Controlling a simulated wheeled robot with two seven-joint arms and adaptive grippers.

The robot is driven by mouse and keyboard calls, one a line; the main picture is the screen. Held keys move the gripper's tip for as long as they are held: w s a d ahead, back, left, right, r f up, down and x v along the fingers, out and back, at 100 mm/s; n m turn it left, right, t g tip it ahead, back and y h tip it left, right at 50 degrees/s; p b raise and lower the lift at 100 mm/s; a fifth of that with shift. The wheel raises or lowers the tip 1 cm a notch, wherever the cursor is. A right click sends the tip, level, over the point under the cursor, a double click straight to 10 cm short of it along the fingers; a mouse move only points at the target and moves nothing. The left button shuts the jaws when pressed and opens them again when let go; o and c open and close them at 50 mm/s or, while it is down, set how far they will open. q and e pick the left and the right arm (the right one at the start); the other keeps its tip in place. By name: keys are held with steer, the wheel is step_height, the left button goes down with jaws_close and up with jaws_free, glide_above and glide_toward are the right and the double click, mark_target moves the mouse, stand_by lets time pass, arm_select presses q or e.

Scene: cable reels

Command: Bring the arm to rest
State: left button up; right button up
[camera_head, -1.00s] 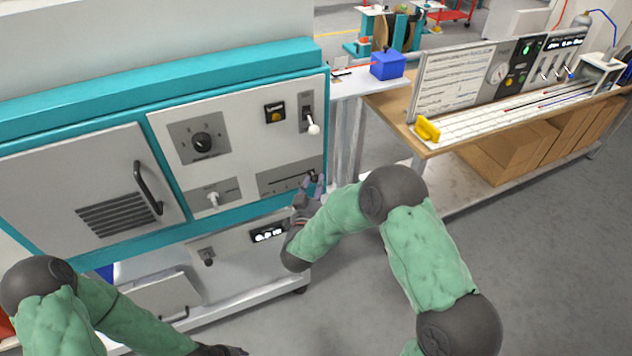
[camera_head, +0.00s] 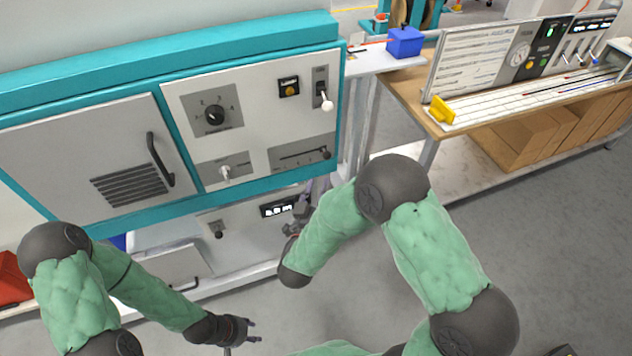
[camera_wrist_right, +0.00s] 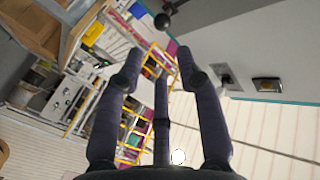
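My right arm reaches from the lower right to the teal and white machine (camera_head: 255,125). My right gripper (camera_head: 302,212) is small and partly hidden by its arm, just below the control panel. In the right wrist view its purple-grey fingers (camera_wrist_right: 160,78) are spread, with nothing between them. A dark round slider knob (camera_wrist_right: 162,21) is beyond the fingertips; it also shows in the head view (camera_head: 326,153) at the right end of its slot, apart from the gripper. My left gripper (camera_head: 250,330) is low in front of the machine, its fingers apart and empty.
The panel bears a rotary dial (camera_head: 214,114) and a white-tipped lever (camera_head: 327,106). The door handle (camera_head: 160,160) juts out at left. Grey floor is open at lower right.

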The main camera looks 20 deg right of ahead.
steer(key=s+a+f+n+g+y, duration=0.25)
steer(key=f+y, duration=0.25)
steer(key=f, duration=0.6)
steer(key=s+a+f+n+g+y, duration=0.15)
steer(key=f+g+y, duration=0.25)
steer(key=f, duration=0.6)
steer(key=s+a+f+n+g+y, duration=0.1)
steer(key=s+f+g, duration=0.3)
steer(key=s, duration=0.4)
steer(key=s+a+f+g+y, duration=0.3)
steer(key=s+f+g, duration=0.1)
steer(key=s, duration=0.5)
steer(key=shift+s+a+f+n+y, duration=0.15)
steer(key=shift+a+f+n+y, duration=0.2)
steer(key=shift+f, duration=0.3)
stand_by(1.1)
